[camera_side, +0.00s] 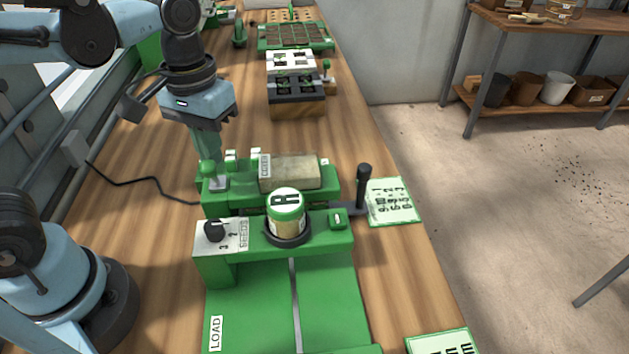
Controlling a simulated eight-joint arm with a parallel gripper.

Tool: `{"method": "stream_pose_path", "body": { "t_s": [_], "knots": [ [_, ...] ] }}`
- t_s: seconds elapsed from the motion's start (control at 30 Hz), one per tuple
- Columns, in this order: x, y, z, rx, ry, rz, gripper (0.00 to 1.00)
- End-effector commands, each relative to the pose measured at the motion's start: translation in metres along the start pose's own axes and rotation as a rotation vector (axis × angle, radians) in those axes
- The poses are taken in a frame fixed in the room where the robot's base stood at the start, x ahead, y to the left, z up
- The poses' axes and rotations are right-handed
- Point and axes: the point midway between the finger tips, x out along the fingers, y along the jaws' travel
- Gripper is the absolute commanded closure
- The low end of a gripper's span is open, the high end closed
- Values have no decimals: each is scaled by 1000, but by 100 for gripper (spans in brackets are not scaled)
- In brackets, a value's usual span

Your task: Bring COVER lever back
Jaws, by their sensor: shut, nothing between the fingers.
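The green tray seeder (280,312) stands on the wooden bench. A COVER label (265,167) is on its rear section, beside a pale block-like hopper (291,171). A small lever with a rounded green knob (209,169) stands at the left end of this section, left of the label; it looks like the COVER lever. My gripper (207,155) points down right at this knob, with its fingers shut and empty. I cannot tell whether the fingers touch the knob, and they hide what lies behind them.
A black-handled lever (364,180) sticks up at the machine's right. A seed jar (286,214) and a black dial (215,231) are in front. A black-and-white block station (293,85) and a green tray (296,37) stand behind. A printed card (391,202) lies at right.

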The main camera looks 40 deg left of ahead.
Motion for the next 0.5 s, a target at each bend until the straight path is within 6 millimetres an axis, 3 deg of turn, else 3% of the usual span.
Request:
{"method": "stream_pose_path", "body": {
  "t_s": [0.5],
  "knots": [
    [-25, -3, -7, -4, 5, -2, 100]
  ]
}}
